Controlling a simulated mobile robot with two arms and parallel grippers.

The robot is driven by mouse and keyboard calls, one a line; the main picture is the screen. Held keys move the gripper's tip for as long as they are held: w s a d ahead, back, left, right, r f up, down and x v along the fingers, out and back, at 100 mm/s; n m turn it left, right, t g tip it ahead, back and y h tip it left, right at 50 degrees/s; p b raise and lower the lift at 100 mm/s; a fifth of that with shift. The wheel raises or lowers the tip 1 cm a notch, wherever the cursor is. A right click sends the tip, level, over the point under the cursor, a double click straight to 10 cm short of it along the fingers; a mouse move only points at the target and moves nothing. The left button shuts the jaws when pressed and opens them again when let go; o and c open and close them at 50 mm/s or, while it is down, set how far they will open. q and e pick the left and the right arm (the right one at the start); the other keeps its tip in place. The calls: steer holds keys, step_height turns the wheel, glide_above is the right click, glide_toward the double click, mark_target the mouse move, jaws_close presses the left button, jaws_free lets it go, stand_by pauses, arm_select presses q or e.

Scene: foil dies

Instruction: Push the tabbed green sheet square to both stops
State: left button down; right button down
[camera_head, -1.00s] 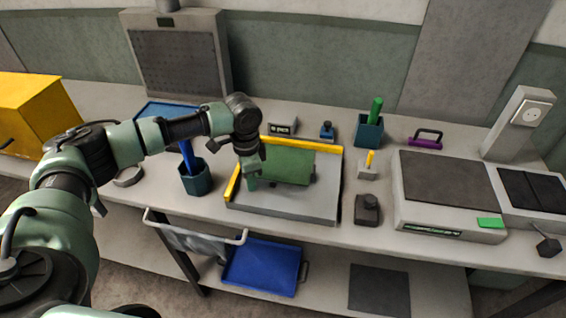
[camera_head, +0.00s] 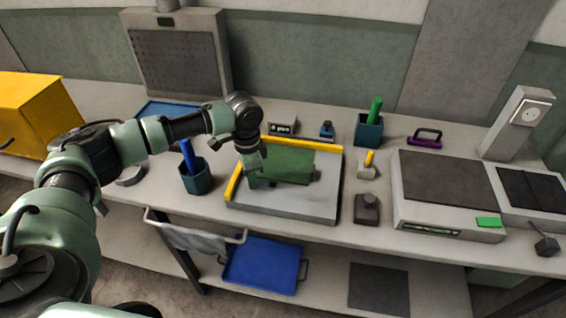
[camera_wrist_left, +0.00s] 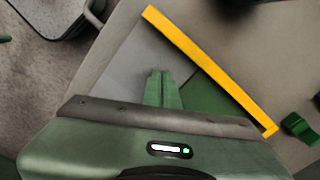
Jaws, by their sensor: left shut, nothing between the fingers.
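The green sheet (camera_head: 288,165) lies on the grey platform (camera_head: 300,205), near the yellow stops along its left and back edges. A small dark tab (camera_head: 316,175) shows at the sheet's right side. The left stop (camera_head: 232,185) and back stop (camera_head: 325,148) are yellow bars. My left gripper (camera_head: 251,178) is shut and empty, low over the platform at the sheet's left front part. In the left wrist view its closed fingers (camera_wrist_left: 161,88) are beside the green sheet (camera_wrist_left: 208,100), and one yellow stop (camera_wrist_left: 205,65) crosses beyond. Whether the fingertips touch the sheet cannot be told.
A dark teal cup with a blue tool (camera_head: 195,177) stands left of the platform. A dark block (camera_head: 367,208) and a small holder with a yellow piece (camera_head: 367,165) stand at right. A large grey device (camera_head: 440,195) is farther right.

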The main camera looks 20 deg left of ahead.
arm_select(q)
steer(key=shift+w+a, duration=0.25)
steer(key=shift+w, duration=0.65)
steer(key=shift+r, duration=0.1)
steer(key=shift+s+d+p, duration=0.15)
steer(key=shift+s+p, duration=0.45)
steer(key=shift+p, duration=0.4)
step_height(320, 180, up, 8)
steer(key=p, duration=0.8)
steer(key=shift+p, duration=0.4)
